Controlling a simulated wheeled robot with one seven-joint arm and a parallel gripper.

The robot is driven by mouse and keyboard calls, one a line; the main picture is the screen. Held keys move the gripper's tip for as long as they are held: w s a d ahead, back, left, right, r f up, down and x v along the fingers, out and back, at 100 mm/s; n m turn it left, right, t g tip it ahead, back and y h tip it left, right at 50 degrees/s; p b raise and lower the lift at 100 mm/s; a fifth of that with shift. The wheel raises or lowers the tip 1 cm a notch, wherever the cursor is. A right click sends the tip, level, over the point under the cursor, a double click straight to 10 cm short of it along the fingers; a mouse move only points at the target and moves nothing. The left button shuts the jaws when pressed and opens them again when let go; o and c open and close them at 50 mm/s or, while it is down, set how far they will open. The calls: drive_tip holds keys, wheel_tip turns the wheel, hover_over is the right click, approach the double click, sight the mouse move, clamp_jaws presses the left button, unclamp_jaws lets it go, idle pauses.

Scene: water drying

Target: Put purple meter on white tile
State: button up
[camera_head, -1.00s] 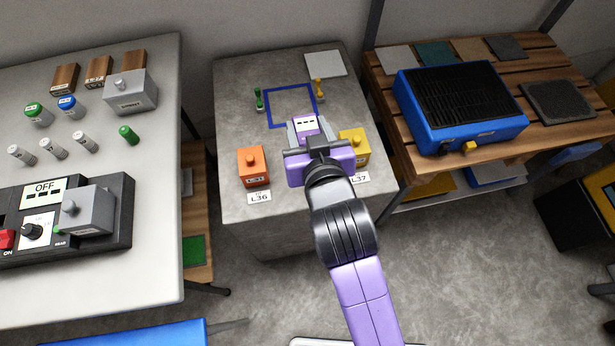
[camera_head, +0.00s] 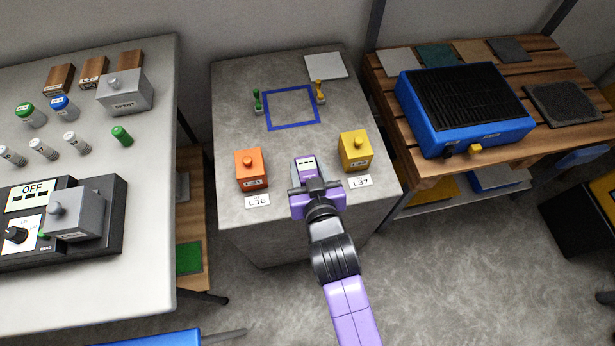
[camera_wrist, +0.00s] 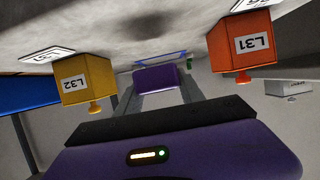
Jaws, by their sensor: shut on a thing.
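The purple meter (camera_head: 305,164), with a pale display face, is held by my gripper (camera_head: 307,176) over the grey table, between the orange and yellow blocks. In the wrist view the purple meter (camera_wrist: 157,78) sits between the two fingers, and my gripper (camera_wrist: 157,95) is shut on it. Whether the meter touches the table is hard to tell. A whitish square tile (camera_head: 325,66) lies at the back right of the grey table, well beyond the gripper, with nothing on it.
An orange block (camera_head: 250,170) and a yellow block (camera_head: 356,150) flank the gripper. A blue square outline (camera_head: 291,107) lies behind, with a green stamp (camera_head: 257,103) and a yellow stamp (camera_head: 320,92) beside it. Another pale tile (camera_head: 397,60) lies on the wooden table.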

sight(308, 177)
drive_tip(key=shift+f, duration=2.15)
drive_tip(key=shift+f+b, duration=0.15)
drive_tip(key=shift+b, duration=0.2)
drive_tip(key=shift+f, duration=0.1)
drive_tip(key=o, duration=1.5)
drive_tip(key=shift+c, duration=0.2)
drive_tip(key=p+v, duration=0.1)
drive_tip(key=v, duration=0.6)
drive_tip(key=shift+s, duration=0.2)
drive_tip(key=shift+s+d, duration=0.1)
drive_tip(key=shift+s, duration=0.05)
